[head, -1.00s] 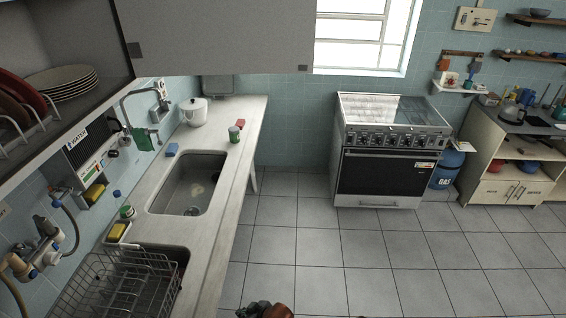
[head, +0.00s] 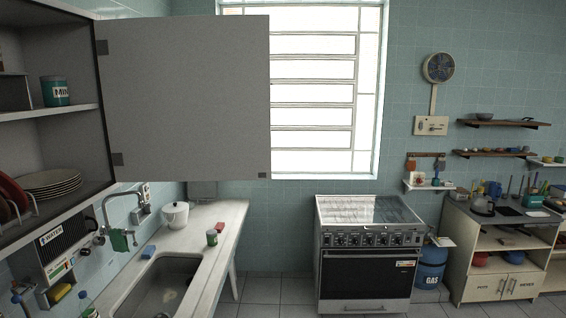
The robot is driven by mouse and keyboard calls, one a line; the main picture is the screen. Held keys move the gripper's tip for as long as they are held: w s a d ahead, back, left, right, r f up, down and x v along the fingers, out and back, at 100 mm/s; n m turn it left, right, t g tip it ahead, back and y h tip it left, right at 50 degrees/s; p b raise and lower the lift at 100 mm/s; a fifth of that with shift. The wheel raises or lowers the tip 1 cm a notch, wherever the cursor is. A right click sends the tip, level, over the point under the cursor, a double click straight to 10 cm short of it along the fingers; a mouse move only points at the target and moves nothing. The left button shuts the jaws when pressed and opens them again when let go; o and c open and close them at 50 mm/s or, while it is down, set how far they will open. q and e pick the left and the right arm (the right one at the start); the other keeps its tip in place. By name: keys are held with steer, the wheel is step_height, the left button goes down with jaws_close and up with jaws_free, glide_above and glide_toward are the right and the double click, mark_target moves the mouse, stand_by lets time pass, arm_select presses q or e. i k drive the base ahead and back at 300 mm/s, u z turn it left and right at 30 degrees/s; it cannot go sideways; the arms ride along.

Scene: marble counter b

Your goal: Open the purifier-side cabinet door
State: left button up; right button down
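The wall cabinet (head: 50,112) at the upper left has a plain grey door (head: 185,100) that stands wide open, swung out across part of the window. Its hinges show along its left edge, and a small dark fitting sits at its lower right corner. The water purifier (head: 66,240), labelled WATER, hangs on the tiled wall below this cabinet. Inside the cabinet are a teal tin (head: 55,91), a stack of plates (head: 50,183) and red plates in a rack. Neither of my grippers is in view.
A stove (head: 368,252) and a blue gas bottle (head: 430,266) stand at the back. Some tiled floor shows between counter and stove.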

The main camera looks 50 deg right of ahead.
mark_target(186, 98)
steer(key=z, duration=2.3)
steer(key=i, duration=3.3)
steer(key=u, duration=3.45)
